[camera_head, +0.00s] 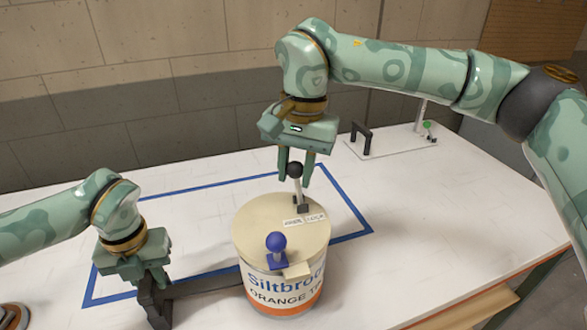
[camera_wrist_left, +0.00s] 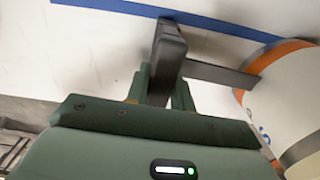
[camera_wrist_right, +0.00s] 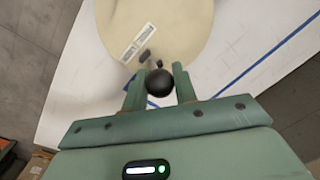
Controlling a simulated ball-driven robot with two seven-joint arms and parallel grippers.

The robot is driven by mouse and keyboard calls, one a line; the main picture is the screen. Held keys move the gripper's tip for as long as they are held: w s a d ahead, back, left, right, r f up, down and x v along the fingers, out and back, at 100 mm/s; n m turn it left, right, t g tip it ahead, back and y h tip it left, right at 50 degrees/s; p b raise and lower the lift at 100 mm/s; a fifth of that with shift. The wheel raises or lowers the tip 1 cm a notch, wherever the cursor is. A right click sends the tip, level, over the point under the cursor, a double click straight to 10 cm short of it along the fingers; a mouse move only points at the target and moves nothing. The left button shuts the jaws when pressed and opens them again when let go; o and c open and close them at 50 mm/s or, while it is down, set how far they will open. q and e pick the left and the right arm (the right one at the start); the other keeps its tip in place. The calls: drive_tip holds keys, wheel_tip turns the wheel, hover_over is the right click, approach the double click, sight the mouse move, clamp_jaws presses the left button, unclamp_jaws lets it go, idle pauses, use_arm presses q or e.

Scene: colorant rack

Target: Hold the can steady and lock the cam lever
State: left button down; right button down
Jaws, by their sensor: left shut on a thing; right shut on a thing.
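The can (camera_head: 284,282) stands upright on the table, with a cream lid, an orange band and blue lettering; it also shows in the left wrist view (camera_wrist_left: 296,98). On the lid a grey cam lever with a black ball knob (camera_head: 295,170) stands up beside a two-part label (camera_head: 304,219). My right gripper (camera_head: 295,178) is shut on the knob, which also shows between its fingers in the right wrist view (camera_wrist_right: 160,84). My left gripper (camera_head: 146,282) is shut on the dark handle (camera_head: 153,302), whose bar (camera_head: 207,287) reaches to the can's side.
A blue ball knob (camera_head: 276,241) sits on the can's near lid edge. A blue tape rectangle (camera_head: 196,188) marks the white table around the can. A white plate (camera_head: 393,140) with a black handle and a post stands at the back right. The table right of the can is clear.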

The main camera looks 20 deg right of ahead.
drive_tip(key=d+y, duration=0.1)
drive_tip(key=y, duration=0.1)
drive_tip(key=d+y, duration=0.2)
drive_tip(key=shift+s+d+f, duration=0.1)
drive_tip(key=shift+f, duration=0.1)
drive_tip(key=shift+d+f+y, duration=0.3)
drive_tip(key=shift+d+y, duration=0.3)
drive_tip(key=shift+y, duration=0.4)
drive_tip(key=shift+d+f+y, duration=0.25)
drive_tip(key=shift+d+y, duration=0.35)
drive_tip(key=shift+y, duration=0.4)
use_arm(q)
drive_tip(key=shift+a+f, duration=0.1)
use_arm(e)
drive_tip(key=c, duration=1.1)
unclamp_jaws()
drive_tip(key=shift+c, duration=0.2)
drive_tip(key=shift+r, duration=0.15)
